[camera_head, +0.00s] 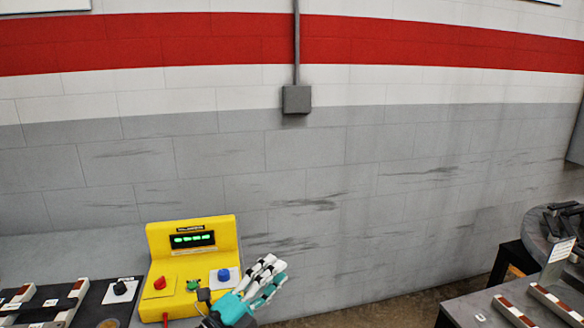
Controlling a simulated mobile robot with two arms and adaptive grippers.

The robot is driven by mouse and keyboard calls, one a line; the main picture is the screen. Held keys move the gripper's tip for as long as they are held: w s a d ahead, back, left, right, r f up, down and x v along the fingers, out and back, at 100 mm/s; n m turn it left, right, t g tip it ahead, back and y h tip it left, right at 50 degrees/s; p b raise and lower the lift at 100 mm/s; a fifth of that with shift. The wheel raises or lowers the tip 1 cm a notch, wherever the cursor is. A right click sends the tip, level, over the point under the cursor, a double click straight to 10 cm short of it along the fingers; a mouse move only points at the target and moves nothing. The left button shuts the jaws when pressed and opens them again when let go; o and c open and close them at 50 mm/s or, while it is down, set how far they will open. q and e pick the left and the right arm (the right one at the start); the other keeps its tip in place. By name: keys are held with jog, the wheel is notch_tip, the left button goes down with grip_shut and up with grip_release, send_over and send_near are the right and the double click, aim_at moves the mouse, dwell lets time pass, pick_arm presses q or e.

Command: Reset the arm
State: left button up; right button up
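My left gripper (272,273) is in the lower middle of the head view, with teal and white fingers pointing up and to the right. Its fingers lie close together at this angle, and I cannot tell if they are open or shut. I see nothing held in it. It is in front of the lower right corner of a yellow control box (157,240), and I cannot tell if it touches the box. My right gripper is not in view.
The box has a green-lit display (192,239), a red knob (159,283) and a blue button (223,275). A table (470,312) with brown-and-white blocks is at right.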

pick_arm(q)
jog(key=s+a+f+n+g+y, duration=0.1)
jog(key=s+a+f+n+y, duration=0.3)
jog(key=a+f+n+y, duration=0.5)
jog(key=s+a+f+n+y, duration=0.4)
jog(key=a+f+n+y, duration=0.2)
jog(key=n, duration=0.5)
jog(key=s+a+f+n+g, duration=0.15)
jog(key=s+f+g, duration=0.4)
jog(key=s, duration=0.65)
jog(key=s+a+f+n+g, duration=0.1)
jog(key=s+f+n+g, duration=0.35)
jog(key=s, duration=0.75)
notch_tip(320, 180, down, 27)
jog(key=s+m+g, duration=0.1)
jog(key=m+g, duration=0.1)
jog(key=s+a+f+g, duration=0.1)
jog(key=s+a+f, duration=0.1)
jog(key=s+f, duration=1.5)
jog(key=shift+a, duration=0.2)
jog(key=shift+s+r, duration=0.1)
